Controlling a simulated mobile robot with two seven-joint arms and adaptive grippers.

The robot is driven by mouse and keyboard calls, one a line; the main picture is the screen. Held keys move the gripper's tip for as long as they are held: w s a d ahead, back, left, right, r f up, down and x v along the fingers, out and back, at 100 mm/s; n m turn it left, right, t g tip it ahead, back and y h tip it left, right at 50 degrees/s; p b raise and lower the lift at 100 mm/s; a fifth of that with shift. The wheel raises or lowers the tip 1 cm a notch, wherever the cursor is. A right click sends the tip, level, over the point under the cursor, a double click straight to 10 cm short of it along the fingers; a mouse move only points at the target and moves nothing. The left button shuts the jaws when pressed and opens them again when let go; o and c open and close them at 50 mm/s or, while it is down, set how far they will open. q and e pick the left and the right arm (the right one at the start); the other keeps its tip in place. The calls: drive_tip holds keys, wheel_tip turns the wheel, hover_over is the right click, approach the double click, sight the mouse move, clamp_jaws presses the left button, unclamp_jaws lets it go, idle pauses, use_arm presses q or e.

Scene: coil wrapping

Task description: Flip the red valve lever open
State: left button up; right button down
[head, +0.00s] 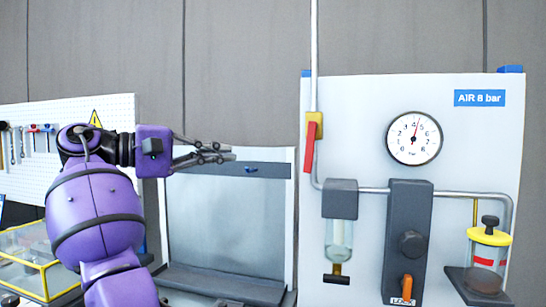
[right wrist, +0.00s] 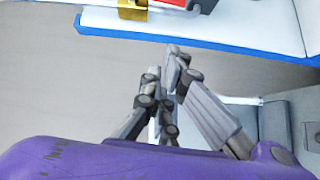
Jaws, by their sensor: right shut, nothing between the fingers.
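The red valve lever (head: 310,148) hangs downward beside the yellow valve body (head: 318,128) on the vertical pipe at the left side of the white panel. In the right wrist view, part of the red lever (right wrist: 172,3) and the yellow valve body (right wrist: 130,9) show at the top edge, cut off by the frame. My right gripper (head: 230,157) is shut and empty, left of the lever and apart from it, its fingers pointing right. The fingers also show in the right wrist view (right wrist: 178,62). My left gripper is not in view.
A tool pegboard (head: 70,115) stands at left. Open space lies between my gripper and the lever.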

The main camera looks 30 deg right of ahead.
sight(310, 147)
use_arm(q)
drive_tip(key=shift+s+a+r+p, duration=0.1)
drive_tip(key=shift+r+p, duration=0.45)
drive_tip(key=shift+p, duration=0.05)
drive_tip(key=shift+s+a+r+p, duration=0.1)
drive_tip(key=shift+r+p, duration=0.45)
use_arm(e)
drive_tip(key=s+d, duration=0.5)
drive_tip(key=d, duration=0.7)
drive_tip(key=shift+f, duration=0.4)
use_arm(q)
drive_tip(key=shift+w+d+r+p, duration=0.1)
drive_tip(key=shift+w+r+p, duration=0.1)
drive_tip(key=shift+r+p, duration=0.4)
use_arm(e)
drive_tip(key=shift+s+d+f+n+h, duration=0.4)
drive_tip(key=shift+s+d+n, duration=0.15)
drive_tip(key=shift+s+n, duration=0.1)
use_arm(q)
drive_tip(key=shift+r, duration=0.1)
